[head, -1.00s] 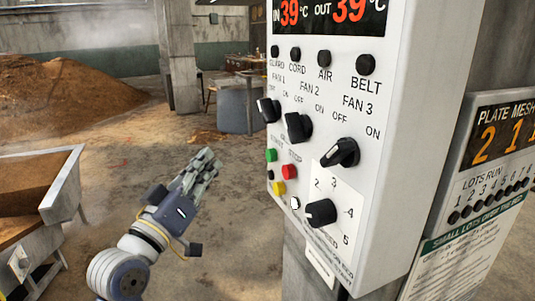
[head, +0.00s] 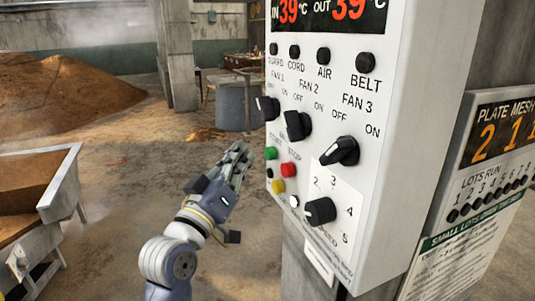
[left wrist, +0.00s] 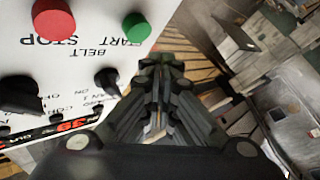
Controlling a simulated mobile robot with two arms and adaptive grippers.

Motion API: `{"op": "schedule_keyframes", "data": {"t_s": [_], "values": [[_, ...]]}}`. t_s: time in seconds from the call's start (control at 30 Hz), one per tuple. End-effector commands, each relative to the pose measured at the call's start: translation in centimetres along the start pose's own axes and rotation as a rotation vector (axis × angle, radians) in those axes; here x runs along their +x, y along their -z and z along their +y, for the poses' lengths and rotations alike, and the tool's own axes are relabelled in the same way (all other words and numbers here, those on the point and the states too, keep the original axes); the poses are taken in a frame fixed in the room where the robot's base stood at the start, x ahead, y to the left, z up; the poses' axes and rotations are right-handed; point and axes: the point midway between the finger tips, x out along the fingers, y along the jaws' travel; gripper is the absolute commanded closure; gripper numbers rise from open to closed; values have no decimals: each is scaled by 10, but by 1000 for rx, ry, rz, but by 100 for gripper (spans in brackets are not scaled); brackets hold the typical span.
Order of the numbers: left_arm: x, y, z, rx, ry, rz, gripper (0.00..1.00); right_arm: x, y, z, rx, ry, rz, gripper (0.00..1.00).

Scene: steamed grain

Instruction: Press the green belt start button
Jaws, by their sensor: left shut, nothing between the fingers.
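The green start button (head: 271,153) sits on the left part of the white control panel (head: 385,120), left of the red stop button (head: 288,170). My left gripper (head: 241,147) is shut and empty, left of the panel and a little apart from the green button. In the left wrist view the green button (left wrist: 137,27) and red button (left wrist: 53,20) show upside down at the top, with the closed fingers (left wrist: 158,65) below and right of the green one. My right gripper is not in view.
Black knobs (head: 297,125) stick out from the panel above the buttons. A yellow button (head: 278,186) and a numbered dial (head: 320,211) are below. A grain-filled metal bin (head: 62,180) stands at the left. Open floor lies between bin and panel.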

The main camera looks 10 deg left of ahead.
Motion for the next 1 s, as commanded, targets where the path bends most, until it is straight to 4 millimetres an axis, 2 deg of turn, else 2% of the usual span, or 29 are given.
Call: {"op": "schedule_keyframes", "data": {"t_s": [0.23, 1.0], "values": [[11, -7, 8, 1, 0, 0, 100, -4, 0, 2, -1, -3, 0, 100], [12, -8, 9, 2, 0, 0, 100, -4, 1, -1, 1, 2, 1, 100]]}}
